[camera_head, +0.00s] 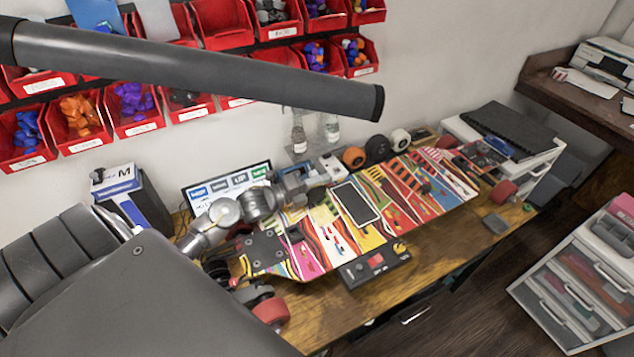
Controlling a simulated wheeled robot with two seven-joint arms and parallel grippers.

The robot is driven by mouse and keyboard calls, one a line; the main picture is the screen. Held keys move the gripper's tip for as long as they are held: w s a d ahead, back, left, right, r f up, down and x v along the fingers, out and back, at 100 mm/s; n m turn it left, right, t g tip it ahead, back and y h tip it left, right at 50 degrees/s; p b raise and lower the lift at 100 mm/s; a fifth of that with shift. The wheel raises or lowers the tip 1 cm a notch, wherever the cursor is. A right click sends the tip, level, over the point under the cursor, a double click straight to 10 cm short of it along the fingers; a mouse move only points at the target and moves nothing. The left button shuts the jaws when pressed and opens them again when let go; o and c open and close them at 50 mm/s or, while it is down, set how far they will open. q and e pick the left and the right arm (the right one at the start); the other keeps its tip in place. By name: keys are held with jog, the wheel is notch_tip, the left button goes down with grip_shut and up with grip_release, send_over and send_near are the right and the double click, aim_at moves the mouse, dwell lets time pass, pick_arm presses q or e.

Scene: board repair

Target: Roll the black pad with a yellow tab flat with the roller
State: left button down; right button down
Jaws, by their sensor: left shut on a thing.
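A flat black rectangular pad (355,204) with a pale border lies on the multicoloured skateboard deck (408,196), near its middle. I cannot make out a yellow tab on it. My left gripper (328,174) is up and to the left of the pad, over the far edge of the deck. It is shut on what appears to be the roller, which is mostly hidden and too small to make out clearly. A gap to the pad shows in the picture, but I cannot tell its height above the deck. My right gripper is not in view.
A black control box (375,263) with a yellow knob stands at the table's front edge. Loose wheels (377,148) stand behind the deck. A screen (228,188) stands behind my left arm. Red bins (222,22) line the wall. Bare wood (440,244) shows at the front right.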

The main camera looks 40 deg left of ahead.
pick_arm(q)
jog(key=shift+s+d+f+m+b, duration=0.1)
jog(key=shift+s+d+m+b, duration=0.15)
jog(key=shift+d+m+b, duration=0.25)
jog(key=shift+s+d+f+m+b, duration=0.1)
jog(key=shift+s+d+m+b, duration=0.15)
jog(key=shift+m+b, duration=0.4)
jog(key=shift+d, duration=0.1)
jog(key=c, duration=1.6)
grip_release()
jog(key=b+v, duration=0.3)
jog(key=v, duration=0.6)
jog(key=shift+s+f, duration=0.1)
jog(key=shift+s, duration=0.15)
jog(key=shift+s+a, duration=0.45)
jog(key=shift+s, duration=0.05)
